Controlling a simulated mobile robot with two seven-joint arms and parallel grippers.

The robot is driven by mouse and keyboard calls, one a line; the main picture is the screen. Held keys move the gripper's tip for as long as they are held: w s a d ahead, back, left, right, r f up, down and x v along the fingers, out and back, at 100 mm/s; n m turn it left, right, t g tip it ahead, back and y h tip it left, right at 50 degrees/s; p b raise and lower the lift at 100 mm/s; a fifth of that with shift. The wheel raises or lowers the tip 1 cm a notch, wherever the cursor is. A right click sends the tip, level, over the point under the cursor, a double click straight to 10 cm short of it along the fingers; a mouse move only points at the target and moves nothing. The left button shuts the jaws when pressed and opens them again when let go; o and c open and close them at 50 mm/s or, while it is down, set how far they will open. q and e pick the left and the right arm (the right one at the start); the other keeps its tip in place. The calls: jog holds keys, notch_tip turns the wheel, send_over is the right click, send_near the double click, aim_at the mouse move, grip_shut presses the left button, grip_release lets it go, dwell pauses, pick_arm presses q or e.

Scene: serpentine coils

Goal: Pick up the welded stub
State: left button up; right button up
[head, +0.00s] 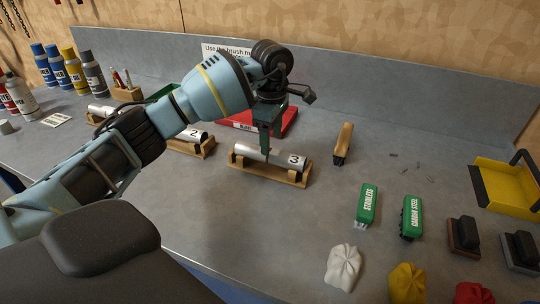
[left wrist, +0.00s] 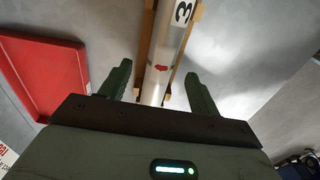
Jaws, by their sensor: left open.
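A silver metal stub (head: 279,155) marked 3 lies in a wooden cradle (head: 242,166) on the bench. In the left wrist view the stub (left wrist: 172,42) shows a small red mark on its side. My left gripper (head: 266,148) is open over this stub. In the left wrist view its fingers (left wrist: 158,75) stand on either side of the stub, with gaps between. Another stub marked 2 (head: 196,134) lies in its own cradle to the left, and a further stub (head: 101,110) is partly hidden by my left arm. My right gripper is not in view.
A red tray (head: 287,120) lies behind the gripper. A wooden-handled brush (head: 343,141) stands right of the cradle. Green brushes labelled STAINLESS (head: 367,204) and CARBON STEEL (head: 412,217), crumpled cloths (head: 343,266) and a yellow dustpan (head: 508,187) are farther right. Bottles (head: 75,71) line the back left.

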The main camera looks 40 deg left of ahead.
pick_arm(q)
jog(key=f, duration=0.4)
jog(key=shift+s+a+f+p, duration=0.1)
jog(key=shift+s+a+p, duration=0.1)
jog(key=shift+p, duration=0.1)
jog(key=shift+f, duration=0.45)
jog(key=shift+r, duration=0.1)
jog(key=c, duration=1.3)
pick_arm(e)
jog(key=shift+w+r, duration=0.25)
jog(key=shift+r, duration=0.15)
